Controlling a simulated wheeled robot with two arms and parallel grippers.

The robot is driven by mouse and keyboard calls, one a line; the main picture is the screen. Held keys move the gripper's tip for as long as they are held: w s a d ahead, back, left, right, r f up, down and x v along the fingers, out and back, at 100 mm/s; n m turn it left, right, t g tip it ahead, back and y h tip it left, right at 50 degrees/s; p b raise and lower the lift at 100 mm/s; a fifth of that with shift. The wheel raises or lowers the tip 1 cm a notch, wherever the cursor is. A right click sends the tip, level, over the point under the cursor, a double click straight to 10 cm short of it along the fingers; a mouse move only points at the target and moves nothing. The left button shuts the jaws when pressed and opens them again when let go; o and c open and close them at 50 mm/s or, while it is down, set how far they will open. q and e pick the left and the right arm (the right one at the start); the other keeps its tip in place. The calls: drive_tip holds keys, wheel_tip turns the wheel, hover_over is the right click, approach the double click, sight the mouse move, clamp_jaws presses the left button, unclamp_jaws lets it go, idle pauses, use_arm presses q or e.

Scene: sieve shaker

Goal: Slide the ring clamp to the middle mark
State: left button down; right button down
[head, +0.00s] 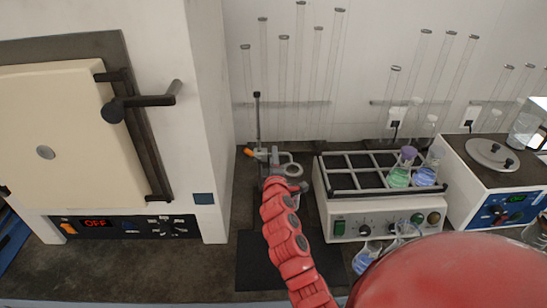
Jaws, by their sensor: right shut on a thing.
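A thin dark stand rod (257,115) rises upright behind my right arm, on the dark bench between the white oven and the shaker. The ring clamp (291,170) is at the lower part of the rod, with a small pale ring on its right and an orange piece on its left. My right gripper (275,160) is shut on the ring clamp, close beside the rod. My arm hides the stand's base and part of the clamp. Marks on the rod are too small to make out. My left gripper is not in view.
A white oven (212,120) stands close on the left, its door handle sticking out. A shaker (330,205) with a rack and flasks of coloured liquid stands close on the right. Tall glass tubes (283,75) line the back wall.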

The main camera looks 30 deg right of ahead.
drive_tip(key=c, duration=0.6)
unclamp_jaws()
drive_tip(key=shift+r, duration=0.1)
drive_tip(key=b+v, duration=0.4)
drive_tip(key=v, duration=1.3)
drive_tip(key=shift+a, duration=0.2)
drive_tip(key=shift+s, duration=0.15)
